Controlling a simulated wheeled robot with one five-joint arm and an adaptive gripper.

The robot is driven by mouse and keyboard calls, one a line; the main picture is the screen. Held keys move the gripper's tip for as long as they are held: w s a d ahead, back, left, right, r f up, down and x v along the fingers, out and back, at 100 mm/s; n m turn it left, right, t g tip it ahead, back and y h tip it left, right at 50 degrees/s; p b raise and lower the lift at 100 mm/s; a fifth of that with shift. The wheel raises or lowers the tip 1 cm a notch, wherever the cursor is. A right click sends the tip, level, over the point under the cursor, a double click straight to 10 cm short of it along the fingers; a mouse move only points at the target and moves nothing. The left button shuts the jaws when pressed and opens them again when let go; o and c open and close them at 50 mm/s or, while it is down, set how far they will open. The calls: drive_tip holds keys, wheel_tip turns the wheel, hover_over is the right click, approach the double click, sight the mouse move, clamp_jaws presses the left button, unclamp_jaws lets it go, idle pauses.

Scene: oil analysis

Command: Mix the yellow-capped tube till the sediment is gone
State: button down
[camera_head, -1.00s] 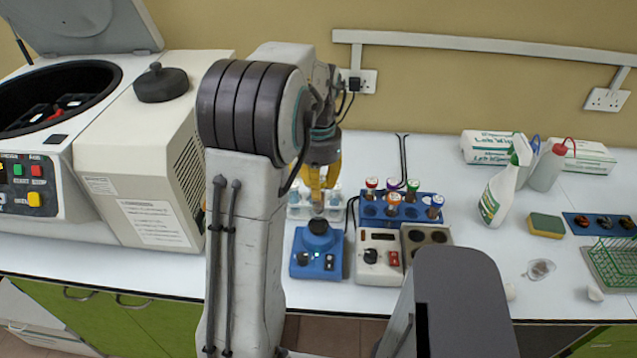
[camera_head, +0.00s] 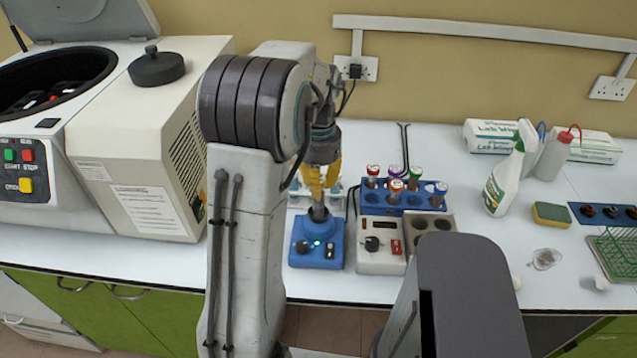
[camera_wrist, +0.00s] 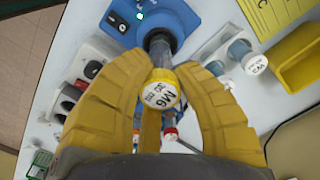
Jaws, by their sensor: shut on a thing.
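The yellow-capped tube (camera_wrist: 160,88) is in my gripper (camera_wrist: 160,105). Its white cap top reads M6. In the head view my gripper (camera_head: 319,180) has its yellow fingers around the upper tube, and the grey lower part (camera_head: 318,212) shows below them. The tube is about upright over the blue vortex mixer (camera_head: 302,254), its lower end at the mixer's dark cup. The mixer also shows in the wrist view (camera_wrist: 178,18), with a small green light lit. The tube's contents look grey and dark; I cannot tell whether sediment is there.
A grey-white device with a knob (camera_head: 375,262) stands right of the mixer. A blue rack (camera_head: 402,208) with several capped tubes is behind it. A white rack (camera_head: 298,202) is behind my gripper. The large centrifuge (camera_head: 140,130) stands left. A spray bottle (camera_head: 505,180) is right.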

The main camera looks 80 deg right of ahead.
drive_tip(key=shift+f+b, duration=0.3)
drive_tip(key=shift+f, duration=0.05)
idle(1.6)
drive_tip(key=shift+r, duration=0.1)
idle(0.6)
drive_tip(key=shift+r+p, duration=3.9)
drive_tip(key=shift+r, duration=0.55)
